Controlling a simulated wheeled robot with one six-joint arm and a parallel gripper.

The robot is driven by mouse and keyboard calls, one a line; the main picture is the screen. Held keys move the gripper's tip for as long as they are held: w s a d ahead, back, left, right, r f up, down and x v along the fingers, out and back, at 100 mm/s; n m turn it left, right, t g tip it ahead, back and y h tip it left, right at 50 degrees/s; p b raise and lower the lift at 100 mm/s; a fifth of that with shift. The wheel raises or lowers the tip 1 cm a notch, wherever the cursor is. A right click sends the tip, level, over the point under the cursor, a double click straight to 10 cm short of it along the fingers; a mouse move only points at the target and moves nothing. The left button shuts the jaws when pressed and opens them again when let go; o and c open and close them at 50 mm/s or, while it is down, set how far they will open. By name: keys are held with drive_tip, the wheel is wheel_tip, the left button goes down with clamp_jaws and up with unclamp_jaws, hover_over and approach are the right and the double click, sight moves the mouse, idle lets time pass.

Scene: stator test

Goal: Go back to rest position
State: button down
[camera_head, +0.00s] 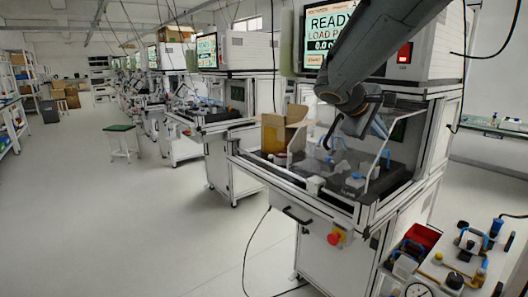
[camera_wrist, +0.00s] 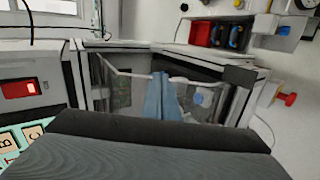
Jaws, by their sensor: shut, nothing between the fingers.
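My gripper (camera_wrist: 161,97) shows in the wrist view as two light blue fingers side by side, shut with nothing between them. My arm (camera_head: 390,45) reaches in from the upper right in the head view, and its dark wrist (camera_head: 350,102) hangs over the test station's work deck (camera_head: 312,185). The fingertips are hard to make out in the head view. The station's screen (camera_head: 330,35) is partly hidden by my arm and reads "READY" and "LOAD P".
A clear guard frame (camera_head: 376,165) and small blue-handled fixtures (camera_head: 385,154) stand close below my wrist. A cardboard box (camera_head: 285,128) with an amber front is to the left. A parts bench (camera_head: 425,268) with a red bin (camera_head: 422,235) is at lower right.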

drive_tip(key=s+a+f+m+g+y, duration=0.2)
drive_tip(key=s+a+f+y, duration=0.1)
drive_tip(key=s+f, duration=0.5)
drive_tip(key=s+a+f+m+g+y+p, duration=0.1)
drive_tip(key=s+a+f+m+g+y, duration=0.1)
drive_tip(key=s+a+f, duration=0.4)
drive_tip(key=s+a+f+m+g+y+p, duration=0.1)
drive_tip(key=s+a+f+y, duration=0.3)
drive_tip(key=s+f, duration=0.6)
drive_tip(key=s+m+g, duration=0.1)
drive_tip(key=s, duration=0.4)
drive_tip(key=shift+s+a+m, duration=0.15)
drive_tip(key=shift+a+m, duration=0.05)
drive_tip(key=shift+m, duration=0.1)
drive_tip(key=shift+f, duration=0.1)
